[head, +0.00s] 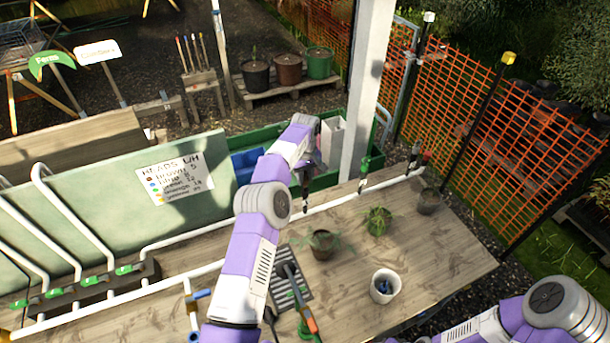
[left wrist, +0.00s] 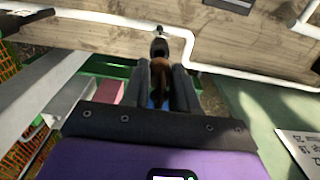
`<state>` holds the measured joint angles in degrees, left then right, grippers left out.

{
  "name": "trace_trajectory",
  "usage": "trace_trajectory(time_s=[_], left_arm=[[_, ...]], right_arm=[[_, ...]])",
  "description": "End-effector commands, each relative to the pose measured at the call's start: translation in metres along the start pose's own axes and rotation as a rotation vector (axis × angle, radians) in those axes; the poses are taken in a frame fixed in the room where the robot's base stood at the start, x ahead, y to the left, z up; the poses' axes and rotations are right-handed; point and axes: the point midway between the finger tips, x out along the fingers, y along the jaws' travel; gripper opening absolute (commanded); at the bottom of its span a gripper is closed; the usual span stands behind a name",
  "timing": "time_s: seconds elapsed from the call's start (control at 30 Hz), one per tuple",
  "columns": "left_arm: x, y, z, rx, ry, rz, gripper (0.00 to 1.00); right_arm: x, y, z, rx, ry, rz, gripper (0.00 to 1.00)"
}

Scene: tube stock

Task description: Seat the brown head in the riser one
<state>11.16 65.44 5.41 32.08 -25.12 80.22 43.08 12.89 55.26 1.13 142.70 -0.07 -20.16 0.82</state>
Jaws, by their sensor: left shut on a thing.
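My left gripper (head: 307,178) points down over the white pipe (head: 330,207) along the table's back edge. In the left wrist view the gripper (left wrist: 160,88) is shut on the brown head (left wrist: 160,72). A dark rounded part (left wrist: 159,47) shows just past the fingertips, beside a bend of white pipe (left wrist: 184,42). I cannot tell whether it touches the pipe. The fingers hide much of the head. A riser with a green head (head: 365,164) stands to the right, and another with a dark top (head: 415,150) farther right. My right gripper is out of view.
On the table (head: 440,285) are potted plants (head: 322,246), a white cup (head: 384,286) and a dark slotted tray (head: 291,281). A green board with a head list (head: 175,180) stands left. A white post (head: 368,90) rises behind. The table's right part is mostly clear.

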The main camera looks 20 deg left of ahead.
Motion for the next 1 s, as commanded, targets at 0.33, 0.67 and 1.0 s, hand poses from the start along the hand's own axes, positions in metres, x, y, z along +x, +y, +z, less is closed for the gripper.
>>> trace_trajectory(time_s=[0.33,0.67,1.0], left_arm=[[0.0005,0.0001,0.0002,0.0,0.0,0.0,0.0],[0.0058,0.0006,0.0021,0.0,0.0,0.001,0.0],[0.0063,0.0005,0.002,0.0,0.0,0.0,0.0]], right_arm=[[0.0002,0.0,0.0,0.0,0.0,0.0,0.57],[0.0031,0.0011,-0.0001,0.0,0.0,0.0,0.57],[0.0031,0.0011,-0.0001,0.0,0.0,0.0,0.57]])
